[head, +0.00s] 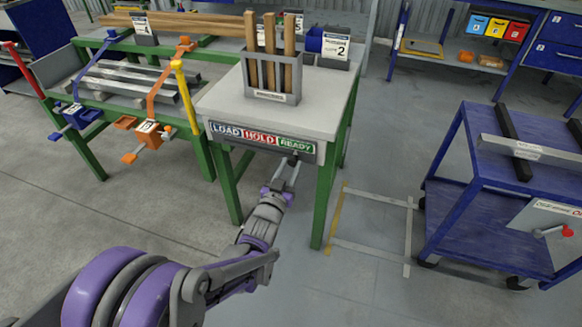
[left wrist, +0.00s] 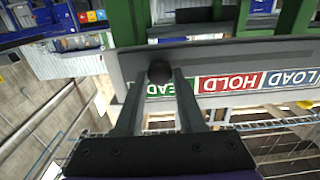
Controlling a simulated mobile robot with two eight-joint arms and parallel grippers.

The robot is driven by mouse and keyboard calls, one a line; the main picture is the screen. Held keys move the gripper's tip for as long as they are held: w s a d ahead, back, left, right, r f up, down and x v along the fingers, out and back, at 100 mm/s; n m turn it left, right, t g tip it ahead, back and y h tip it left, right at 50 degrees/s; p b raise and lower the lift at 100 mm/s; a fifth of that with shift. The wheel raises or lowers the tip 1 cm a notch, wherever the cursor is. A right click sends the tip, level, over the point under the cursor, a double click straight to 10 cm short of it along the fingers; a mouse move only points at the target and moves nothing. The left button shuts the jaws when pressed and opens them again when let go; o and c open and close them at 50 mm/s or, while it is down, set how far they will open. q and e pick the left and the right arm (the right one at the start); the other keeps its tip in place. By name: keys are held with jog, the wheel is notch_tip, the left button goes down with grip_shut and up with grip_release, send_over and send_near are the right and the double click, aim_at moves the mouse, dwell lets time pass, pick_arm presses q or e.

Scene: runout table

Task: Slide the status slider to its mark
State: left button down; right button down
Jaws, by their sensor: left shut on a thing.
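The status slider strip on the table's front edge has a blue LOAD field (head: 227,131), a red HOLD field (head: 260,138) and a green READY field (head: 297,146). The strip shows upside down in the left wrist view, where the green READY field (left wrist: 183,87) is partly covered by a finger. The dark round slider knob (left wrist: 159,71) is at the READY end, between my left fingertips. My left gripper (head: 288,172) reaches up to the strip from below and is shut on the knob; it also shows in the left wrist view (left wrist: 160,82). My right gripper is out of view.
The grey table top (head: 325,115) bears a holder (head: 271,95) with upright wooden bars. A green rack (head: 110,85) with metal bars and clamps stands at the left. A blue cart (head: 480,190) stands at the right.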

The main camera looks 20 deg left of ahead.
pick_arm(q)
jog(key=shift+d, duration=0.15)
jog(key=c, duration=0.5)
grip_release()
jog(key=shift+d, duration=0.1)
jog(key=shift+s, duration=0.1)
jog(key=s+p, duration=0.1)
jog(key=s, duration=0.9)
jog(key=shift+s+a, duration=0.25)
jog(key=shift+s, duration=0.1)
